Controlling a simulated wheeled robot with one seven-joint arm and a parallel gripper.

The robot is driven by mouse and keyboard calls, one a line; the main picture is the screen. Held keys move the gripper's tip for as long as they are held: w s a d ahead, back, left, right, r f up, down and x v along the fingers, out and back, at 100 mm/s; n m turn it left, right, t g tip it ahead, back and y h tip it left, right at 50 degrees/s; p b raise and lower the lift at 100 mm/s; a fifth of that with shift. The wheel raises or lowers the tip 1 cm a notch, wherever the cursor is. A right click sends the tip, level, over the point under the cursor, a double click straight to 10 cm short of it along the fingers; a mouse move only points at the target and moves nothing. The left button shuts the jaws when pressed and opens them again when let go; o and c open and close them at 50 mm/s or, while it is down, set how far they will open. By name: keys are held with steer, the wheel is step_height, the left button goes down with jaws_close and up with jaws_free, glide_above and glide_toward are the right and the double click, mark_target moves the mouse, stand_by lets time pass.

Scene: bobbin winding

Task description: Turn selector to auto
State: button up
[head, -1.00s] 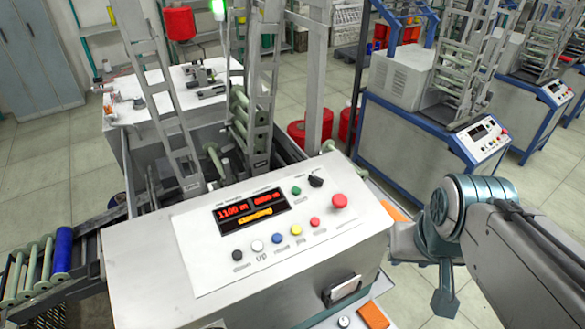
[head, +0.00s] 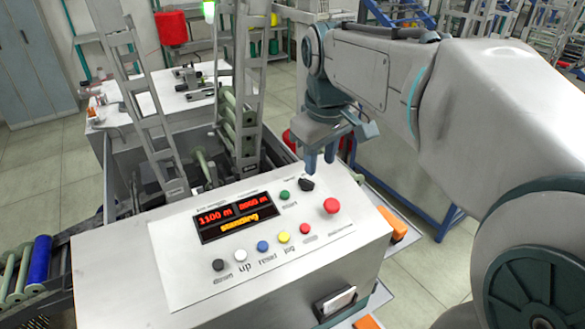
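The black selector knob (head: 306,184) sits at the top right of the white control panel (head: 180,269), beside the green start button (head: 284,196) and above the red mushroom button (head: 330,206). My gripper (head: 320,166) points downward right by the selector, its blue fingertips just above or behind it. I cannot tell whether they touch the knob. The fingers look slightly apart, but the gap is too small to tell the gripper's state. The selector's markings are too small to read. The display (head: 236,213) shows 1100 m, a second red number and the orange word "standing".
A row of buttons, black, white, blue (head: 263,246), yellow and red, runs along the panel's lower part. A metal ladder-like frame (head: 243,90) stands behind the panel. An orange box (head: 392,222) lies at the machine's right side. A white work table (head: 170,98) stands behind.

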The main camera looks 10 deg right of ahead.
mark_target(305, 179)
steer(key=w+a+n+g+b, duration=0.1)
steer(key=w+n+b, duration=0.25)
steer(key=w, duration=0.55)
steer(key=shift+n+h, duration=0.25)
steer(key=shift+h, duration=0.05)
steer(key=f, duration=0.4)
steer(key=w+f, duration=0.1)
steer(key=f, duration=0.8)
steer(key=shift+w+d+f, duration=0.2)
steer(key=shift+w+d, duration=0.05)
steer(key=shift+d, duration=0.15)
jaws_close()
